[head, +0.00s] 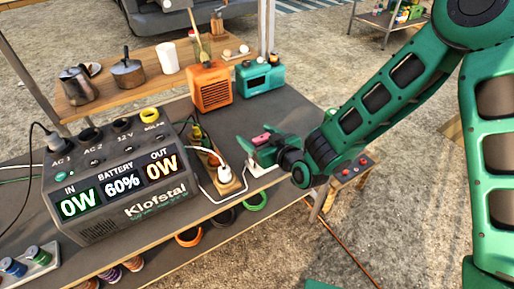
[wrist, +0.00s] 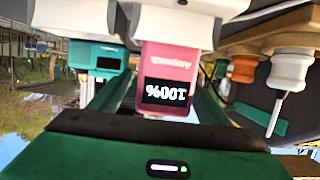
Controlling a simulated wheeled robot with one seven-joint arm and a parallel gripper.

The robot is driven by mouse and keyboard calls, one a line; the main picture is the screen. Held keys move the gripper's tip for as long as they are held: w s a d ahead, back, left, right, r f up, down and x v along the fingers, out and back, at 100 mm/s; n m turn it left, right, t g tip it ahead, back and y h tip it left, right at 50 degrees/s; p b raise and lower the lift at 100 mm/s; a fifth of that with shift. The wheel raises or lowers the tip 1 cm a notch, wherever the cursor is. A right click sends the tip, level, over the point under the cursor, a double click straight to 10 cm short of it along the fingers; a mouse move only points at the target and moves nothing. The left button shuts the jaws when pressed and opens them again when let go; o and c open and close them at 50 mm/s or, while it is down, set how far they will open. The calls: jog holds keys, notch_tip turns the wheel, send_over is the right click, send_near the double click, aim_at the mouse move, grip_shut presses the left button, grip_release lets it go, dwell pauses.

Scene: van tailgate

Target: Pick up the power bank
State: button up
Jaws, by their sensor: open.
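The power bank (wrist: 168,62) is pink-red with a dark display reading 100%; it looks upside down in the wrist view. Its far end meets a white holder (wrist: 185,15). In the head view only a small pink part of the power bank (head: 261,138) shows between my fingers, above the white holder (head: 266,174). My gripper (head: 263,149) is open around it, with one green finger on each side. In the wrist view the fingers of my gripper (wrist: 158,98) flank the power bank. I cannot tell whether they touch it.
A large power station (head: 120,185) stands on the grey tailgate table. A power strip (head: 228,183) with a white plug and cable lies just left of my gripper. A small stool (head: 352,172) is at right.

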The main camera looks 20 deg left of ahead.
jog(key=shift+s+a, duration=0.1)
jog(key=shift+a, duration=0.05)
jog(key=c, duration=1.3)
jog(key=shift+c, duration=0.5)
jog(key=shift+r, duration=0.15)
